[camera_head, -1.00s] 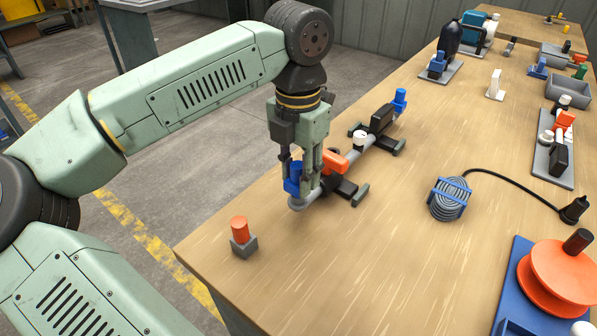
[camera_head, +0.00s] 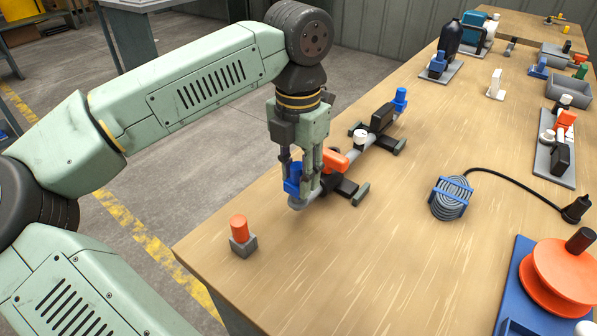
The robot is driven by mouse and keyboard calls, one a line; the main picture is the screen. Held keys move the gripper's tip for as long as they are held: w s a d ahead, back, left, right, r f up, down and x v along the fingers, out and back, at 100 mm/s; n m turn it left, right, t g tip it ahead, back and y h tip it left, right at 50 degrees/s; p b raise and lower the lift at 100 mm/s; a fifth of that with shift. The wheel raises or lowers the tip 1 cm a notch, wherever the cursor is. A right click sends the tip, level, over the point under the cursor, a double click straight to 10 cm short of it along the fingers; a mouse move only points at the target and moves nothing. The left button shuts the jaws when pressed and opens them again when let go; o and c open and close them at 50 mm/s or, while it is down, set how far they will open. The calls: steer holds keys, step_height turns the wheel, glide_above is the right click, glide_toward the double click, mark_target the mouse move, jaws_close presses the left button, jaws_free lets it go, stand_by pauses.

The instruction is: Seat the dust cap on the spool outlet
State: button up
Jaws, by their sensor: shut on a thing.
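The spool (camera_head: 350,150) is a grey pipe assembly on dark feet, lying near the left edge of the workbench. Its near end (camera_head: 297,204) is a grey elbow below my gripper. My gripper (camera_head: 304,184) points down over that end, its fingers shut on a blue cap (camera_head: 292,182), which I take to be the dust cap. The cap is right at the top of the near end. The fingers partly hide the cap and the joint, so I cannot tell whether it is fully seated.
An orange cylinder (camera_head: 239,228) stands in a grey block near the front left corner. An orange handle (camera_head: 335,161) is close right of my fingers. Another blue cap (camera_head: 400,97) tops the spool's far end. A hose coil (camera_head: 450,199) lies right; bench between is clear.

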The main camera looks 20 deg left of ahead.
mark_target(298, 164)
steer(key=shift+f+b, duration=1)
steer(key=shift+f, duration=0.25)
steer(key=o, duration=1)
steer(key=shift+o, duration=0.2)
steer(key=shift+r, duration=0.1)
step_height(298, 164, up, 12)
